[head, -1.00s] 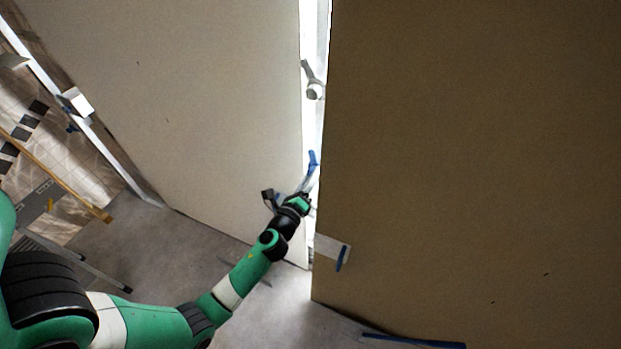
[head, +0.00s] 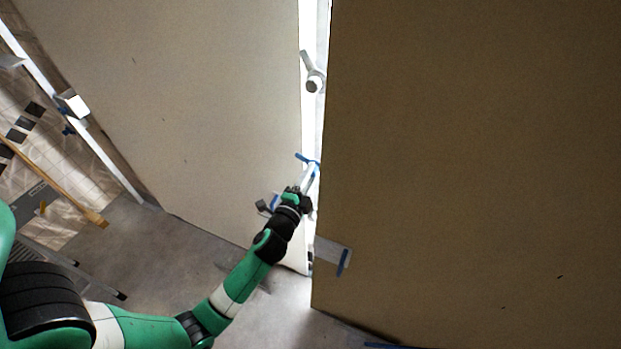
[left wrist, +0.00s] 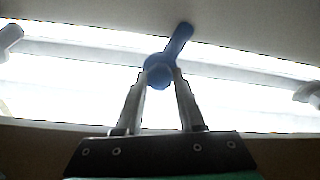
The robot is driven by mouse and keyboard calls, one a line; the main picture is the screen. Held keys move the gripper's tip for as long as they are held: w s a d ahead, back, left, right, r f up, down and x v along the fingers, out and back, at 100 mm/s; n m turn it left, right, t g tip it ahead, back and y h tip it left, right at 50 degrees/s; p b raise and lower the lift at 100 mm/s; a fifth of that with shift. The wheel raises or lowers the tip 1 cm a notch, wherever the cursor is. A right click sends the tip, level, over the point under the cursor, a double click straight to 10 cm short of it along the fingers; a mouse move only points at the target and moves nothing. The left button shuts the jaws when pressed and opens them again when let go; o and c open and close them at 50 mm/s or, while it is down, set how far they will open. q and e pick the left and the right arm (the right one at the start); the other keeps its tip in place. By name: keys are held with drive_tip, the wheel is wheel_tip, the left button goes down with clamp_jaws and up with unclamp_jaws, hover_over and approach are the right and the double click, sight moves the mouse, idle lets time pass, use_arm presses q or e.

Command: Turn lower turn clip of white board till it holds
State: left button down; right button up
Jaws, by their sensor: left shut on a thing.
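The white board (head: 200,110) stands upright at the left in the head view. The lower turn clip (head: 301,157) is blue and sits at the bright gap by the board's right edge. In the left wrist view the clip's lever (left wrist: 181,36) slants up and to the right, its end over the pale panel face. My left gripper (head: 311,175) reaches the clip from below. In the left wrist view its fingers (left wrist: 161,78) are shut on the clip's round knob (left wrist: 158,71). My right gripper is not in view.
A grey upper clip (head: 313,78) sits higher on the same gap. A large brown panel (head: 470,150) fills the right side, close to my left gripper. A grey bracket with blue tape (head: 335,256) sticks out below. Grey floor (head: 160,260) is open at lower left.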

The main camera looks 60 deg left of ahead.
use_arm(q)
drive_tip(key=shift+n+b, duration=0.9)
drive_tip(key=shift+n, duration=1.3)
drive_tip(key=c, duration=0.8)
unclamp_jaws()
drive_tip(key=v, duration=1.1)
drive_tip(key=shift+s+d+b, duration=0.2)
drive_tip(key=shift+s+b, duration=0.05)
drive_tip(key=shift+b, duration=0.15)
drive_tip(key=shift+w+d, duration=0.1)
